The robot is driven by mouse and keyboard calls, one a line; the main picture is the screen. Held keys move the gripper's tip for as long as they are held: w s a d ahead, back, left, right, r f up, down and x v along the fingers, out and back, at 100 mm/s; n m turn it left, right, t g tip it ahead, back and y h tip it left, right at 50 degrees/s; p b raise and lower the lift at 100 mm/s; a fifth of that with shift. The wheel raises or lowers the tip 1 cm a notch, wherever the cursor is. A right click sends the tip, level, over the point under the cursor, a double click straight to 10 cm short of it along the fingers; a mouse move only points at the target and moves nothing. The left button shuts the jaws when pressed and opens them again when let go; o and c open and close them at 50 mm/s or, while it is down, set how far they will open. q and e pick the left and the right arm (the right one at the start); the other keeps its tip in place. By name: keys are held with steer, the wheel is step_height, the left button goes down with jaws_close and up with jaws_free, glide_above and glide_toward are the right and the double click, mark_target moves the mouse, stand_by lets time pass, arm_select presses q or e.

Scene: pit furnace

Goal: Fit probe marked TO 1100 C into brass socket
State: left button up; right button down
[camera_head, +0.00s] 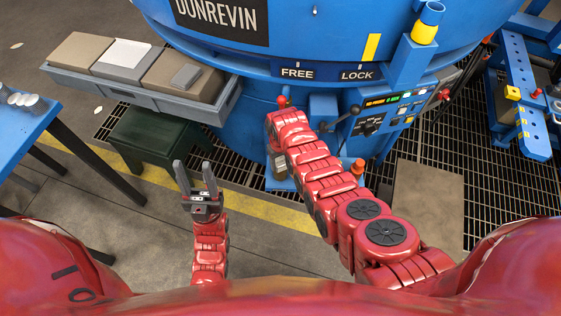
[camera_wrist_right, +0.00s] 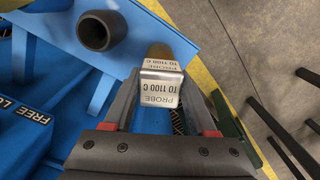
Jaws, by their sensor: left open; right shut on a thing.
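The probe with a white label reading PROBE TO 1100 C (camera_wrist_right: 158,94) sits between the fingers of my right gripper (camera_wrist_right: 160,100), which is shut on it. A brass-coloured round part (camera_wrist_right: 159,52) shows just beyond the label; I cannot tell whether it is the brass socket or part of the probe, or whether they touch. A dark hollow socket (camera_wrist_right: 98,30) stands on the blue plate to its left, apart from the probe. In the head view, my right arm largely hides this spot. My left gripper (camera_head: 194,174) is open and empty, over the floor.
The blue furnace (camera_head: 290,50) carries FREE and LOCK signs and a control panel (camera_head: 385,112) with levers. A grey tray (camera_head: 150,92) with boxes and a dark green stool (camera_head: 155,140) stand at left. A blue table (camera_head: 25,115) is at far left. Floor grating surrounds the furnace.

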steer(key=shift+f, duration=0.25)
steer(key=shift+c, duration=2.4)
jaws_free()
steer(key=shift+r, duration=0.1)
step_height(320, 180, up, 5)
steer(key=p, duration=0.4)
steer(key=shift+r, duration=0.2)
steer(key=shift+r+p, duration=2.35)
steer(key=shift+r, duration=0.45)
steer(key=shift+f, duration=0.1)
